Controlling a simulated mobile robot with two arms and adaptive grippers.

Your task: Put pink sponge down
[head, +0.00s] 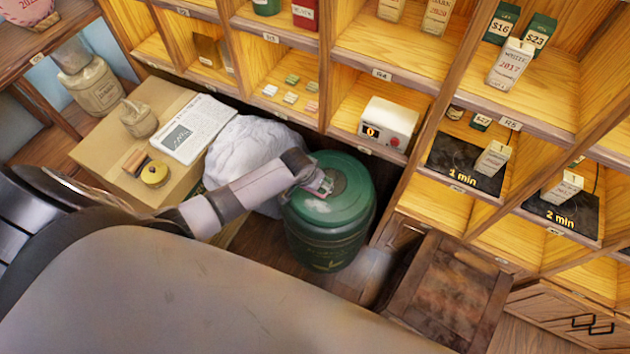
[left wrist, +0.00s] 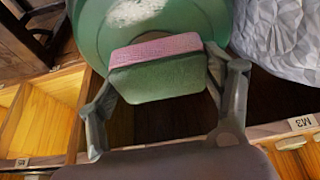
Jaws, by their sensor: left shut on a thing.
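My left gripper (head: 318,178) reaches over the lid of a dark green drum (head: 328,232). It is shut on the pink sponge (head: 325,186), a small block. In the left wrist view, the sponge (left wrist: 158,78) has a pink strip and a green face, and sits between the fingers of the left gripper (left wrist: 163,66). The drum's lid (left wrist: 95,25) with a whitish patch (left wrist: 135,12) lies behind it. I cannot tell whether the sponge touches the lid. My right gripper is in neither view.
A white bag (head: 250,152) bulges left of the drum. A cardboard box (head: 108,150) carries a notepad (head: 197,122), a brush and a yellow tin. Wooden shelves (head: 385,82) with a small white device (head: 388,125) stand behind. A brown wooden stool (head: 448,290) stands at right.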

